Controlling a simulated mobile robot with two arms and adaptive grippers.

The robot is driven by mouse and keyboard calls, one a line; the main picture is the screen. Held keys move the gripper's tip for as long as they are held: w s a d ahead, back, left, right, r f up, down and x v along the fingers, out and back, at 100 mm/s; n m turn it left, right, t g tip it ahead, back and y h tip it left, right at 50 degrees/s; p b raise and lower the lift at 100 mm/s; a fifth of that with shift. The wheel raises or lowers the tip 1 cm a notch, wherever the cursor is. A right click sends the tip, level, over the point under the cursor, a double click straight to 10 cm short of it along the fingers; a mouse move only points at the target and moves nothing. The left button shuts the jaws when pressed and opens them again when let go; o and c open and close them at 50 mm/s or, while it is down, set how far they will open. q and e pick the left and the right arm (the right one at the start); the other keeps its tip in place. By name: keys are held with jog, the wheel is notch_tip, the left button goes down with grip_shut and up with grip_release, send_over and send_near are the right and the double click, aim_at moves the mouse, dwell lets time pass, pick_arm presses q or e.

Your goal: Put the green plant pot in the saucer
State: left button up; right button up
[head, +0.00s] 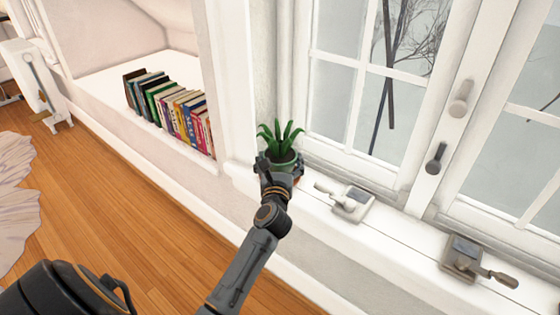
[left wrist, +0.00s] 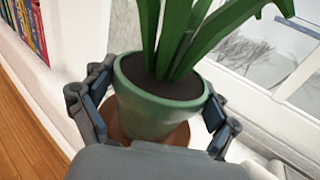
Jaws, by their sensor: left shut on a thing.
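The green plant pot (left wrist: 158,100) holds dark soil and a plant with long green leaves. My left gripper (left wrist: 160,108) is shut on it, with one finger on each side of the pot. In the head view the pot (head: 284,158) is upright at the left end of the window sill, partly hidden by my left gripper (head: 279,170). The terracotta saucer (left wrist: 180,137) shows below the pot in the left wrist view, with its front hidden by my gripper. I cannot tell whether the pot's base touches it. My right gripper is not in view.
The white window sill (head: 322,208) runs to the right, with two metal window latches (head: 352,203) (head: 464,258) on it. A row of books (head: 172,110) stands in the recess to the left. Wooden floor (head: 120,205) lies below.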

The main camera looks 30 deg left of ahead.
pick_arm(q)
jog(key=shift+r, duration=0.1)
jog(key=o, duration=1.5)
jog(key=shift+o, duration=0.2)
